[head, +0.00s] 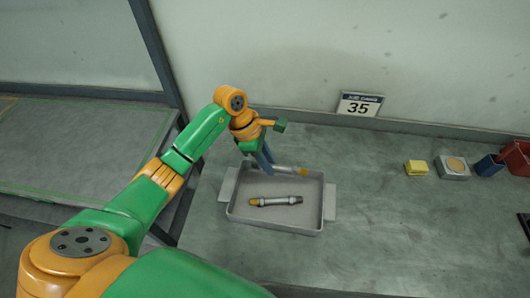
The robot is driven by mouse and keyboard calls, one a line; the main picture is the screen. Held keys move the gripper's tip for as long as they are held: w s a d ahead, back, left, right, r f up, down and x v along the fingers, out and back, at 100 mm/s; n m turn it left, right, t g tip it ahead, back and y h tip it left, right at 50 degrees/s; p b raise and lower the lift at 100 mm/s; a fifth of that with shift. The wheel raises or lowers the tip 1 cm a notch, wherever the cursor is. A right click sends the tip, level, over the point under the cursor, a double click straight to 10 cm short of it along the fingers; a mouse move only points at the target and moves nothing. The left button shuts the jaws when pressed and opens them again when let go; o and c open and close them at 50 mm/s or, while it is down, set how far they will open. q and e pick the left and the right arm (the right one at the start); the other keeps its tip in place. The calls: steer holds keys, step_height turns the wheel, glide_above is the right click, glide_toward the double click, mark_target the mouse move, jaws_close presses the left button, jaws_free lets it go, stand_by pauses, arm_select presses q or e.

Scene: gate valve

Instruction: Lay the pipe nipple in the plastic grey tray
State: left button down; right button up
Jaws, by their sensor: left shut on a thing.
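The grey tray (328,203) stands on the bench in the middle of the head view, with a flange at each side. A grey pipe nipple (285,169) with a yellow right end is at the tray's far side. My left gripper (267,164), with blue fingers pointing down, is shut on its left part. I cannot tell whether this piece touches the tray. A second, similar grey piece (280,201) with a yellow left end lies on the tray floor, nearer me. My right gripper is out of view.
At the right are a yellow block (416,168), a grey block with a round tan top (454,168), a blue container (488,165) and a red bin (517,157).

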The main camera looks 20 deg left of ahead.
arm_select(q)
steer(key=b+x, duration=0.2)
steer(key=x, duration=0.2)
steer(key=shift+w, duration=0.1)
steer(key=f+b, duration=0.2)
steer(key=f, duration=0.1)
steer(key=shift+a+f+b, duration=0.25)
steer(key=shift+a+b, duration=0.05)
steer(key=shift+a, duration=0.1)
steer(key=shift+a+f, duration=0.1)
steer(key=shift+f, duration=0.2)
steer(key=shift+f+b, duration=0.2)
steer(key=shift+b, duration=0.1)
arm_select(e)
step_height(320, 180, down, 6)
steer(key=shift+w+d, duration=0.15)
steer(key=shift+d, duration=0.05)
arm_select(q)
steer(key=c, duration=0.6)
jaws_free()
steer(key=shift+r, duration=0.1)
